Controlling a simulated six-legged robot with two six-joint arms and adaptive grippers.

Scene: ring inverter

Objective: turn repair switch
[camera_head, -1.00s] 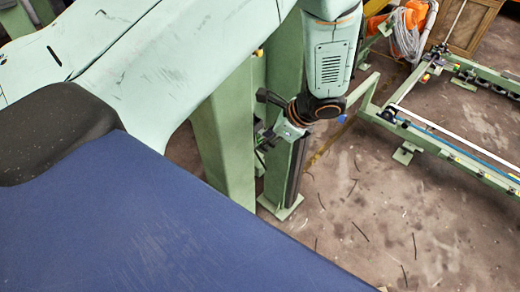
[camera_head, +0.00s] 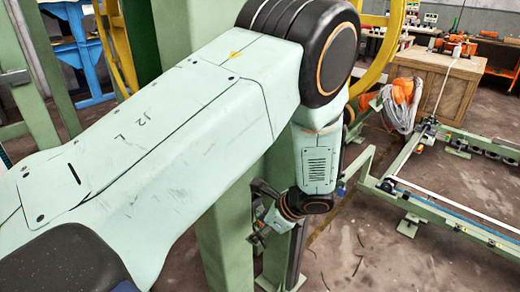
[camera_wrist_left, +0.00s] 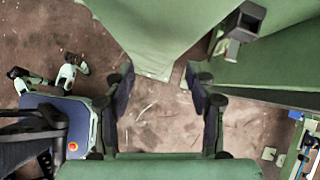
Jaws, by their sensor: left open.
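My left gripper (camera_head: 262,212) hangs at the end of my left arm, beside a green post (camera_head: 225,235) in the head view. In the left wrist view the left gripper (camera_wrist_left: 160,78) has its two dark fingers wide apart with nothing between them. Beyond the fingers is a green metal structure (camera_wrist_left: 165,30). A small dark-fronted box (camera_wrist_left: 241,24) sticks out from it, up and right of the fingers and apart from them. I cannot tell whether this box is the repair switch. My right gripper cannot be made out.
A green rail frame (camera_head: 450,215) stands low at the right. Behind it are a wooden crate (camera_head: 435,85) and an orange item with coiled grey cable (camera_head: 398,108). A yellow ring (camera_head: 390,40) rises behind my arm. Bare floor (camera_head: 345,250) lies right of the posts.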

